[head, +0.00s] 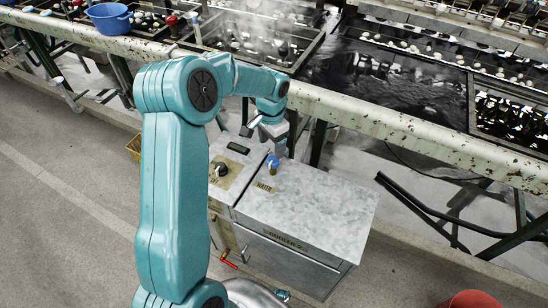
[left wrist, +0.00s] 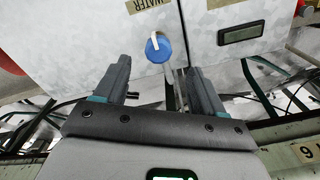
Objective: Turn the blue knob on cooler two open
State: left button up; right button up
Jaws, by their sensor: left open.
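Cooler two (head: 320,205) is a grey metal box with a "COOLER 2" label on its front. The blue knob (head: 272,164) stands on its top near the back left edge, behind a "WATER" label. In the left wrist view the blue knob (left wrist: 158,47) has a pale lever or spout and sits between and just beyond my fingertips. My left gripper (head: 275,143) is open and above the knob, just behind it in the head view. In the left wrist view the left gripper's two fingers (left wrist: 158,68) are apart with nothing gripped. My right gripper is not in view.
A black dial (head: 221,169) and a small display (head: 238,148) are on the panel left of the knob. A red-handled valve (head: 228,262) is on the front. A rusty basin rail (head: 400,128) runs behind the cooler. A blue bowl (head: 109,17) stands at the back left.

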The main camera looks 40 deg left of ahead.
aim_at(273, 160)
pick_arm(q)
jog(key=f, duration=0.5)
jog(key=shift+w+d+f, duration=0.1)
jog(key=shift+w+f, duration=0.1)
jog(key=shift+f, duration=0.15)
jog(key=shift+s+f, duration=0.2)
jog(key=shift+f, duration=0.35)
jog(key=shift+w+f, duration=0.1)
jog(key=shift+w, duration=0.1)
jog(key=shift+s, duration=0.15)
jog(key=c, duration=1.1)
